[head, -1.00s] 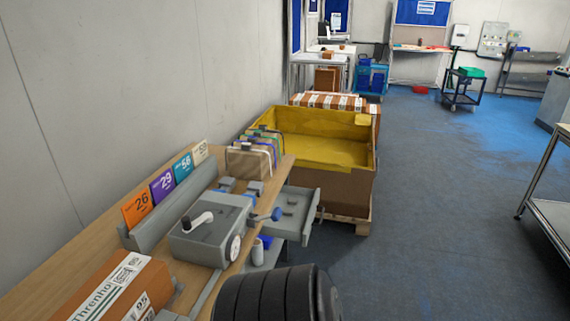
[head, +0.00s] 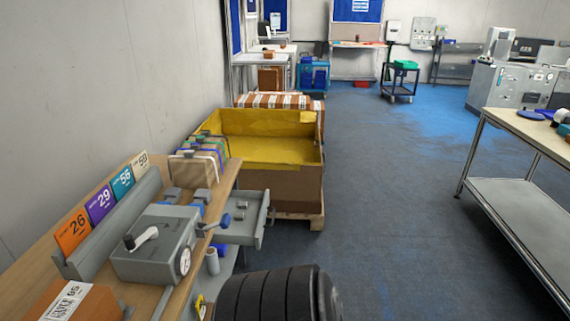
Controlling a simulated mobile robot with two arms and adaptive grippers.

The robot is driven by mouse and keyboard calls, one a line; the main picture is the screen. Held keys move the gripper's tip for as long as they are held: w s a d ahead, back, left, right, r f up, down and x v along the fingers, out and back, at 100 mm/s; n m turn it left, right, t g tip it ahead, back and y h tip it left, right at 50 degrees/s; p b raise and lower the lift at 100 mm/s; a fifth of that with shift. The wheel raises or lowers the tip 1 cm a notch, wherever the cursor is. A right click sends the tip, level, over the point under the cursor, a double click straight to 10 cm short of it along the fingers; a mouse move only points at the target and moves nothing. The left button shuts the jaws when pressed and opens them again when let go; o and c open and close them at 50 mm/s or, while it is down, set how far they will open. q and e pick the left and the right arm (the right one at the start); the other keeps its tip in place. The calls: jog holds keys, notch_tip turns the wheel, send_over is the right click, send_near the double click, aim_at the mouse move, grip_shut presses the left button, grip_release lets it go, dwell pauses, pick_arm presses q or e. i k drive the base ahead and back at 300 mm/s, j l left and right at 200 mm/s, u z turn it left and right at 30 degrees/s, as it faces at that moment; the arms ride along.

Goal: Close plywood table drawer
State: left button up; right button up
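The plywood table (head: 206,221) runs along the wall at the left. Its grey drawer (head: 240,230) is pulled out to the right from under the tabletop, and small items lie inside it. A thick black ribbed part of my own arm shows at the bottom middle. Neither of my grippers shows in the head view.
A grey device (head: 150,255) with a lever and dial, numbered cards (head: 100,203) and a box (head: 75,302) are on the table. A yellow-lined crate (head: 265,150) on a pallet stands beyond the drawer. Another table (head: 520,135) is at right. The blue floor between is open.

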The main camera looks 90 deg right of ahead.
aim_at(249, 230)
jog(key=z, duration=0.45)
jog(key=l+z, duration=0.1)
jog(key=z, duration=0.35)
jog(key=l+z, duration=0.1)
jog(key=z, duration=0.4)
jog(key=k+l+z, duration=0.1)
jog(key=z, duration=0.8)
